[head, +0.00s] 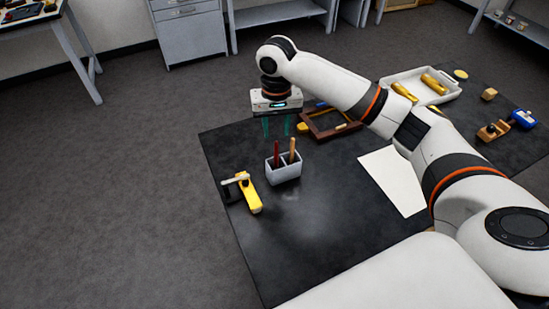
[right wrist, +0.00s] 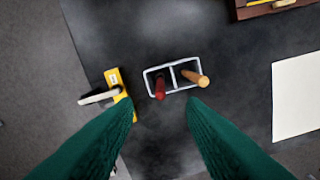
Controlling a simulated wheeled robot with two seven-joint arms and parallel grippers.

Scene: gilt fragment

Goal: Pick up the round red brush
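The round red brush (head: 276,152) stands handle-up in the left compartment of a small light grey two-part holder (head: 285,174). A brush with a tan wooden handle (head: 292,148) leans in the right compartment. My right gripper (head: 277,128) is open and empty, above the table and behind the holder in the head view. In the right wrist view the red brush (right wrist: 160,88) and the tan one (right wrist: 196,78) show ahead of and between my two spread green fingers (right wrist: 160,112). The brushes' lower ends are hidden in the holder. My left gripper is not in view.
A yellow tool (head: 249,192) lies left of the holder on the black table (head: 300,225). A wooden frame (head: 325,124) lies behind to the right. A white sheet (head: 392,180) and a white tray (head: 448,97) with gold pieces are farther right. The table front is clear.

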